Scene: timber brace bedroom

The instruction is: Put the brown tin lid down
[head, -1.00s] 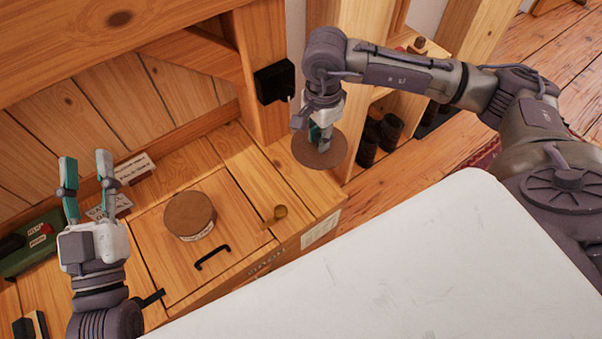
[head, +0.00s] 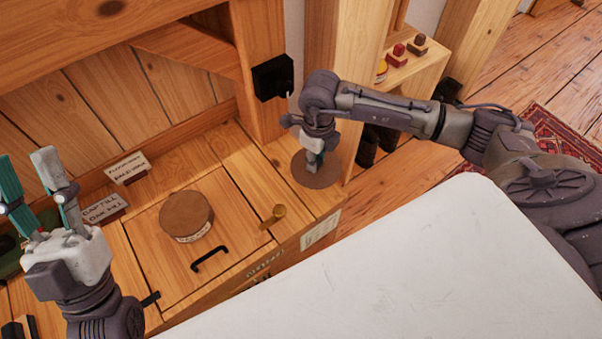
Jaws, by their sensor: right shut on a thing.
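The brown tin lid (head: 321,178) is a flat round disc at the right end of the wooden bench top (head: 247,184). My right gripper (head: 314,168) points down and is shut on the lid from above. The lid looks level and at or very close to the wood; I cannot tell whether it touches. The gripper hides the lid's middle. A round tin with a brown top and a pale label (head: 187,216) stands on the bench's square panel. My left gripper (head: 32,178) is open and empty at the left, pointing up.
A brass knob (head: 273,216) and a black handle (head: 209,259) stick up from the bench. Small label cards (head: 127,168) lie at the back. A black box (head: 273,78) is on the post behind the lid. A white surface (head: 400,260) fills the front.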

